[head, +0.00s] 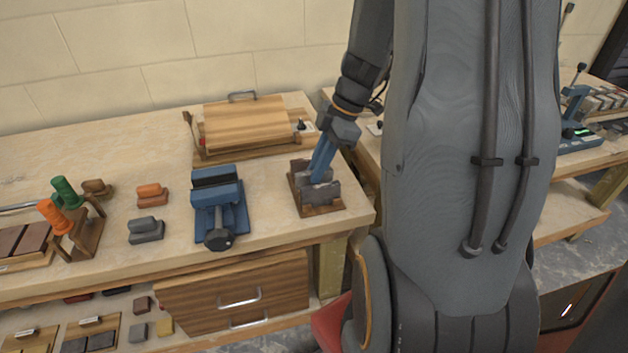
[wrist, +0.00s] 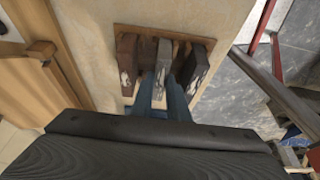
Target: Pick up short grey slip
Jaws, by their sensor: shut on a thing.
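Several upright slips stand in a wooden rack (head: 318,211) near the right end of the bench. The rack also shows in the wrist view (wrist: 160,31). My gripper (head: 317,177) reaches down into it with its blue fingers. In the wrist view, my gripper (wrist: 165,85) is shut on a narrow grey slip (wrist: 163,56) in the middle of the row. The fingers cover much of this slip. A taller slab (wrist: 196,68) stands close on the right, and darker slabs (wrist: 126,55) stand on the left. I cannot tell whether the held slip is clear of the rack.
A blue clamp-like device (head: 219,205) stands left of the rack. A wooden box with a handle (head: 240,125) is behind. Grey (head: 146,229) and orange (head: 152,194) blocks lie farther left, near a stand with green and orange handles (head: 72,215). The bench edge is close on the right.

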